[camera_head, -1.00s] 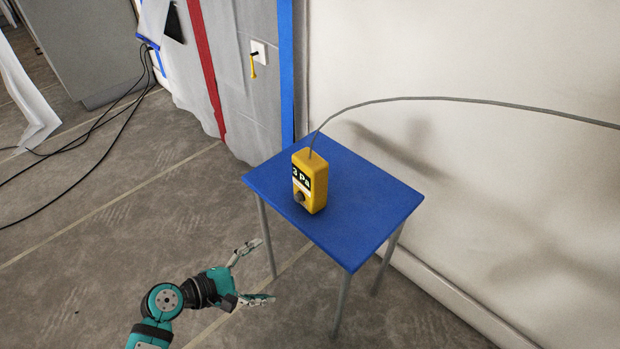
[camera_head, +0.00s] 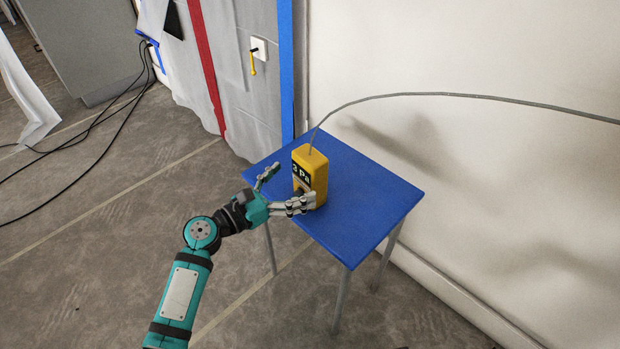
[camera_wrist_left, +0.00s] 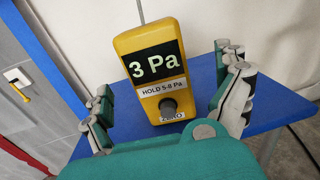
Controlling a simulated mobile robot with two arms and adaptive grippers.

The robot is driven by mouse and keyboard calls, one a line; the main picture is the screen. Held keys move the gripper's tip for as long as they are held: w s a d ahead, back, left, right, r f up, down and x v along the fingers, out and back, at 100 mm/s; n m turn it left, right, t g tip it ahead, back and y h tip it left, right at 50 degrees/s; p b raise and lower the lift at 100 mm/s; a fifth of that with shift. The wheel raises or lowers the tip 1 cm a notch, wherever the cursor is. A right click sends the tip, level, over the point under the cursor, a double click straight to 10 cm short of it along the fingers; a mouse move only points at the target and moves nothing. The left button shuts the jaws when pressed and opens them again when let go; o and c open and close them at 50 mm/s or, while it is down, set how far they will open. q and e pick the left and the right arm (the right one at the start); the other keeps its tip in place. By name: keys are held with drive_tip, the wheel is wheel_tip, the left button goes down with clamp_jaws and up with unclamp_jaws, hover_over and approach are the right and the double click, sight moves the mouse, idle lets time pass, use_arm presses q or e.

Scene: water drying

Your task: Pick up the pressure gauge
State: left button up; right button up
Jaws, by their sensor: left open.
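The yellow pressure gauge (camera_head: 317,172) stands upright on the blue table (camera_head: 365,205). Its dark display reads "3 Pa". In the left wrist view the gauge (camera_wrist_left: 135,43) shows a "HOLD 5-8 Pa" label, a dark knob and a "ZERO" label below. My left gripper (camera_head: 284,190) is open at the near left side of the gauge. In the head view one finger overlaps the gauge's lower front. In the wrist view the gripper (camera_wrist_left: 170,95) has one finger on each side of the gauge, with gaps showing. My right gripper is not in view.
A grey hose (camera_head: 450,95) runs from the gauge's top to the right along the white wall (camera_head: 520,170). A plastic-sheeted wall with a yellow-handled fitting (camera_head: 253,66) stands behind. Black cables (camera_head: 100,125) lie on the floor at left. The table's right side is clear.

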sight(301, 179)
use_arm(q)
drive_tip(key=shift+w+d, duration=0.35)
drive_tip(key=shift+d, duration=0.05)
drive_tip(key=w+d, duration=0.1)
drive_tip(key=w+d+f+b, duration=0.1)
drive_tip(key=w+d, duration=0.1)
drive_tip(key=shift+w+d, duration=0.25)
drive_tip(key=shift+w, duration=0.05)
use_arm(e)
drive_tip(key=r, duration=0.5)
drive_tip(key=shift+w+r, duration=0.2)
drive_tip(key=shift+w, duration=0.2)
use_arm(q)
drive_tip(key=c, duration=1.2)
drive_tip(key=shift+c, duration=0.2)
